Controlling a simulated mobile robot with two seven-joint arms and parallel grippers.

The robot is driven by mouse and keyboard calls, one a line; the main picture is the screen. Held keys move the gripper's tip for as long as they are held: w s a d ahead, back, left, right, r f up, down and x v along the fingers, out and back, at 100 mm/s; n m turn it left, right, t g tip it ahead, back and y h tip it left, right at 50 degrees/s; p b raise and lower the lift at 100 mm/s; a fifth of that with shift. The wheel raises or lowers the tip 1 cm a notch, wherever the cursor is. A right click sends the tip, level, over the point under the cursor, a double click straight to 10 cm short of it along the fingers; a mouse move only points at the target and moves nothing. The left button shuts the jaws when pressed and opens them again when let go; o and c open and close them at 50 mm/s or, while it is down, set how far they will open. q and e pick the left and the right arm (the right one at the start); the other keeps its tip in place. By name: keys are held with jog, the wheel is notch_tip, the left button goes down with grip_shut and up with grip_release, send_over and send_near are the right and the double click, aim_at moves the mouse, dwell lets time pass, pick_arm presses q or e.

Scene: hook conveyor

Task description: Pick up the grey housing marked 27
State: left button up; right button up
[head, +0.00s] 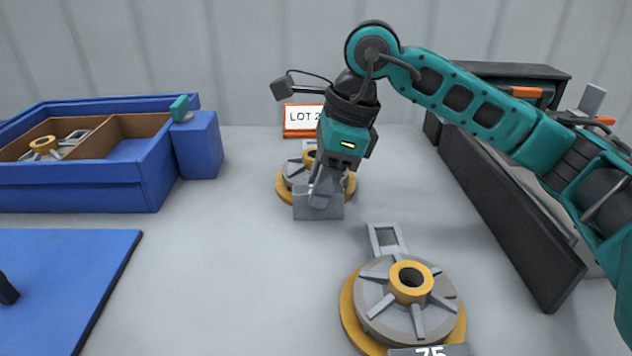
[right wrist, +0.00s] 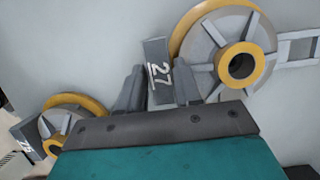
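The grey housing marked 27 (right wrist: 210,52) has a ribbed grey disc, a yellow rim and a yellow hub. Its number tag (right wrist: 158,72) reads 27 in the right wrist view. In the head view the housing (head: 294,174) stands on the table, partly hidden by my right gripper (head: 322,197). My right gripper points down at the tag, and its two fingers (right wrist: 157,90) flank the tag closely in the right wrist view. Whether they press on it, I cannot tell.
A similar housing marked 75 (head: 376,288) stands nearer. A blue bin (head: 80,172) with parts stands at the left, above a blue mat (head: 60,280). A LOT sign (head: 300,133) is behind. A dark-sided conveyor-like structure (head: 500,210) runs along the right. The table between is clear.

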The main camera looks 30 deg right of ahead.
grip_shut()
jog(key=shift+r, duration=0.15)
dwell(0.5)
